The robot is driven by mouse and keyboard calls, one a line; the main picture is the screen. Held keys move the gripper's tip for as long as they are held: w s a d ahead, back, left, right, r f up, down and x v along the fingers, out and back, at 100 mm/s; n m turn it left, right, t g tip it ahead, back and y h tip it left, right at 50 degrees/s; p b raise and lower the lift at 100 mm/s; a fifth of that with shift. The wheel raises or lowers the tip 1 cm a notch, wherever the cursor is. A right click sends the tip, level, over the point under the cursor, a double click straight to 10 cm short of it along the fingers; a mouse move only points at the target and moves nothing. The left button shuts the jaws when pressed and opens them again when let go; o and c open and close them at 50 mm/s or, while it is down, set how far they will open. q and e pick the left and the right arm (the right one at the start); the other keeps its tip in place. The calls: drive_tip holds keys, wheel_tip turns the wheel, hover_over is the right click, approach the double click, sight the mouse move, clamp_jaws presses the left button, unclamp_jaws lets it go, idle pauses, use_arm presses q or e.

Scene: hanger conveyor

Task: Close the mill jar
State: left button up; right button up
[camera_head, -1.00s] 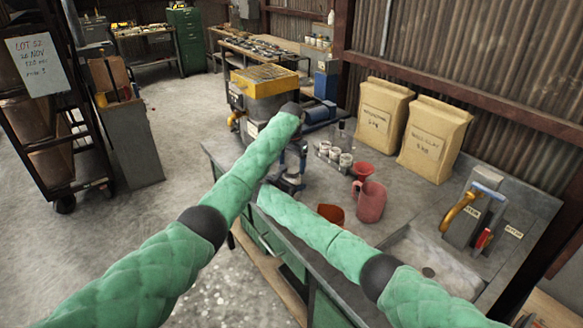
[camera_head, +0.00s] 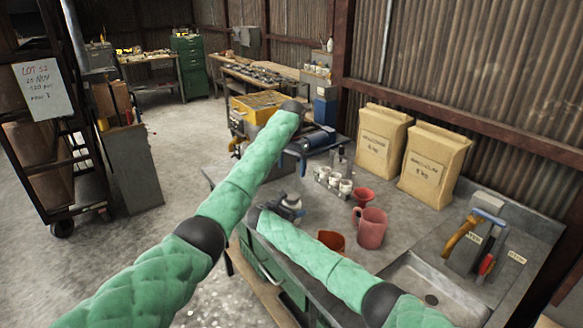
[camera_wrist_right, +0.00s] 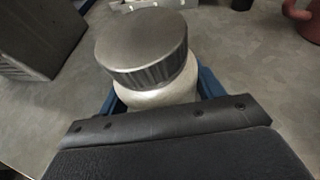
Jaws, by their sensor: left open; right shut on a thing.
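The mill jar (camera_wrist_right: 165,93) has a pale, speckled body and a wide dark grey lid (camera_wrist_right: 142,38) with a ribbed edge. The lid sits on top of the jar; I cannot tell if it is fully tightened. My right gripper (camera_head: 290,209) is shut around the jar over the bench, and its blue fingers show beside the body in the right wrist view. In the head view the jar (camera_head: 291,199) is small and partly hidden by my arm. My left gripper (camera_head: 303,163) is open and empty above the jar, pointing down, partly hidden by its own arm.
A yellow-topped machine (camera_head: 258,105) stands behind my left arm. A rack of white cups (camera_head: 334,182), a red funnel (camera_head: 363,196), a red jug (camera_head: 371,228) and a brown bowl (camera_head: 331,240) are on the bench. Two paper sacks (camera_head: 433,165) stand at the back, and a sink (camera_head: 425,285) is at right.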

drive_tip(key=o, duration=2)
drive_tip(key=shift+c, duration=0.2)
drive_tip(key=shift+s+a, duration=0.35)
drive_tip(key=shift+s, duration=0.05)
drive_tip(key=b+v, duration=0.2)
drive_tip(key=v, duration=0.4)
drive_tip(key=shift+s+a+r, duration=0.15)
drive_tip(key=shift+s+r, duration=0.1)
